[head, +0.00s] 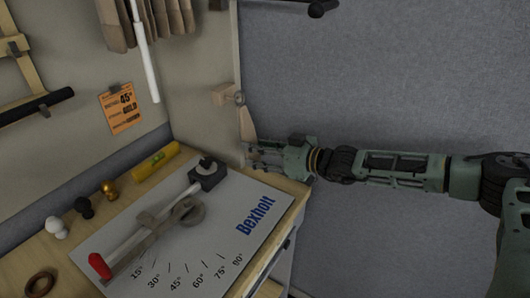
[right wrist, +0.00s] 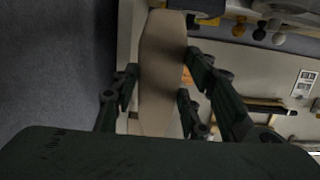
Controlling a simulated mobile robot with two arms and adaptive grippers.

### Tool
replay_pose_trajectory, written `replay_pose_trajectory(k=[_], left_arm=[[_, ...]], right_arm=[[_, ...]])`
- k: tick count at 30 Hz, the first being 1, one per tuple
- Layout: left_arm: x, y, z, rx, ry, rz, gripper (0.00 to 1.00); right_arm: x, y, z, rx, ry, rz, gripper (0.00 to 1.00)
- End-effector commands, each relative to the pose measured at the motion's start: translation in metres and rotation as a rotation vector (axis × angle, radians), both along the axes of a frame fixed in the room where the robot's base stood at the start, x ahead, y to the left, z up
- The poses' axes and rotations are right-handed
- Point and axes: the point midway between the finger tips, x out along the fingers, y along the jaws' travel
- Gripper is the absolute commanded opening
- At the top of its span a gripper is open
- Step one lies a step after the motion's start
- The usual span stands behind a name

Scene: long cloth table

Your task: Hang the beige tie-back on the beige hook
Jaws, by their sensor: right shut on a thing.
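The beige tie-back (head: 247,124) is a flat tapered strap, upright near the right edge of the light wall panel in the head view. My right gripper (head: 256,154) is shut on its lower part. In the right wrist view the strap (right wrist: 160,75) runs between the fingers of the right gripper (right wrist: 158,92). My left gripper is out of view.
A white angle board (head: 222,222) with a red-handled arm lies on the wooden table below. A yellow level (head: 156,162), several small knobs and a brown ring (head: 40,284) are to the left. An orange card (head: 121,108) hangs on the panel.

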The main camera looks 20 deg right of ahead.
Motion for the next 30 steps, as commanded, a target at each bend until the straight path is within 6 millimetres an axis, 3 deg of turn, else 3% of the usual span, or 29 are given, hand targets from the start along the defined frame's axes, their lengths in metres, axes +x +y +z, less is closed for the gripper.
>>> replay_pose_trajectory(k=[13, 30], left_arm=[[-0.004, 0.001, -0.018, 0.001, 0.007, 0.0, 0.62], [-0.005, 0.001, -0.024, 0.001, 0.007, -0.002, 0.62]], right_arm=[[0.018, 0.014, -0.012, 0.0, -0.001, 0.001, 0.14], [0.019, 0.016, -0.018, -0.001, 0.002, 0.001, 0.14]])
